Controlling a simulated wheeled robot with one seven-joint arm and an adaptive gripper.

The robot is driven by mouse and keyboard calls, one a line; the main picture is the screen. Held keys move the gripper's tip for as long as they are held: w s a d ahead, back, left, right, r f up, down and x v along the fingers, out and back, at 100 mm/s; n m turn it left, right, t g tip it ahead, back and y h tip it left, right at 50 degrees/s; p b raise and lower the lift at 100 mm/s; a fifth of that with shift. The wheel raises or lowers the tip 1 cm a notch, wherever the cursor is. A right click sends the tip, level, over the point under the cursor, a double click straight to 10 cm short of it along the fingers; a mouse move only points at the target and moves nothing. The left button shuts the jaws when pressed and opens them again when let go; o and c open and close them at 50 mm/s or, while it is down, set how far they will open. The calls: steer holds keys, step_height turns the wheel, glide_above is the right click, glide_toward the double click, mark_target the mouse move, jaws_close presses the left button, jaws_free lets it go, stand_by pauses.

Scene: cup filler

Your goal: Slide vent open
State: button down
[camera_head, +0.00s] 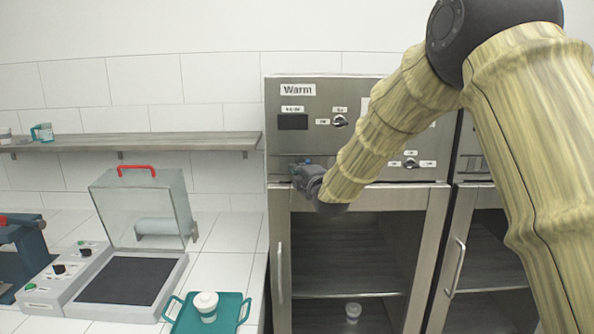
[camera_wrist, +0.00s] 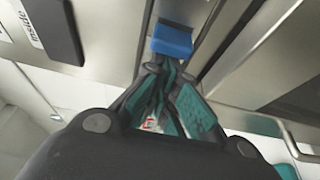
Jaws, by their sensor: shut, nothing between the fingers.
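The vent's slider appears to be a small blue tab (camera_wrist: 172,40) in the wrist view, set at a metal slot on the cabinet front. A bit of blue also shows in the head view (camera_head: 308,161), just at my gripper (camera_head: 298,170). My gripper (camera_wrist: 165,72) is shut and empty, with its fingertips right at the lower edge of the blue tab. I cannot tell whether they touch it. The vent opening itself is hidden behind my gripper and arm in the head view.
The steel warming cabinet (camera_head: 360,186) has a glass door below, with a cup (camera_head: 353,310) inside. A teal tray (camera_head: 176,318) with a white cup (camera_head: 206,305) sits on the counter. A clear-lidded machine (camera_head: 125,280) stands left, under a shelf (camera_head: 140,142).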

steer(key=d+b, duration=0.2)
steer(key=shift+d, duration=0.4)
steer(key=shift+a, duration=0.1)
steer(key=s+b, duration=0.6)
steer(key=s, duration=0.3)
steer(key=shift+s+a, duration=0.25)
steer(key=shift+a, duration=0.15)
stand_by(0.4)
